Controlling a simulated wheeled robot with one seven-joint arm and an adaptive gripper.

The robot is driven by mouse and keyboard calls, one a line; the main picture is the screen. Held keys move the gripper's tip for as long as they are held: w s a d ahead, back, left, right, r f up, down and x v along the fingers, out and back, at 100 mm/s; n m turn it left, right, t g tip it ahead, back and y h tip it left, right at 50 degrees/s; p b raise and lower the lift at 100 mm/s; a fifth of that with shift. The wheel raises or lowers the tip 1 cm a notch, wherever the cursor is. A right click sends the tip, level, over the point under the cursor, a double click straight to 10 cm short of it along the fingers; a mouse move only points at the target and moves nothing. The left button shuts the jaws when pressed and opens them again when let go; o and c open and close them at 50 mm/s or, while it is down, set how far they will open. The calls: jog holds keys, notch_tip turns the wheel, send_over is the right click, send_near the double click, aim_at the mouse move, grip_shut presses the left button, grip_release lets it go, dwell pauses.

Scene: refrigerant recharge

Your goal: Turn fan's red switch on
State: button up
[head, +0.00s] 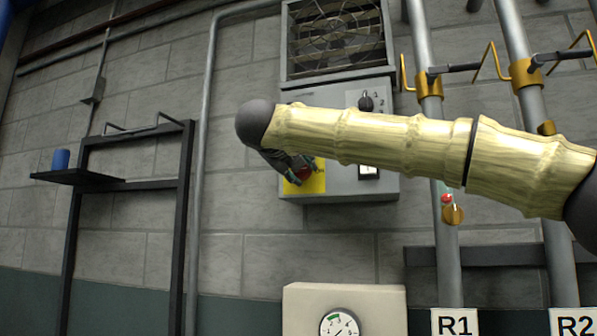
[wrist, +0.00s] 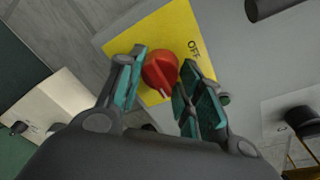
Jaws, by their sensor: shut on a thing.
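The fan's red switch (wrist: 160,68) is a round red knob on a yellow plate (wrist: 120,45) marked OFF in the wrist view. My gripper (wrist: 158,82) has one teal-padded finger on each side of the knob and is shut on it. In the head view the red switch (head: 304,174) shows partly behind my gripper (head: 296,172), at the lower left of the grey control box (head: 335,190). The fan (head: 337,40) sits behind a grille above the box. My arm hides the middle of the box.
A black numbered knob (head: 366,103) and a small black-and-white switch (head: 369,172) are on the same box. Pipes with brass valves (head: 430,84) stand to the right. A gauge unit (head: 340,300) is below. A shelf with a blue cup (head: 61,159) is at the left.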

jog(key=shift+f, duration=0.1)
jog(key=o, duration=1)
jog(key=shift+o, duration=0.2)
jog(key=v, duration=1.2)
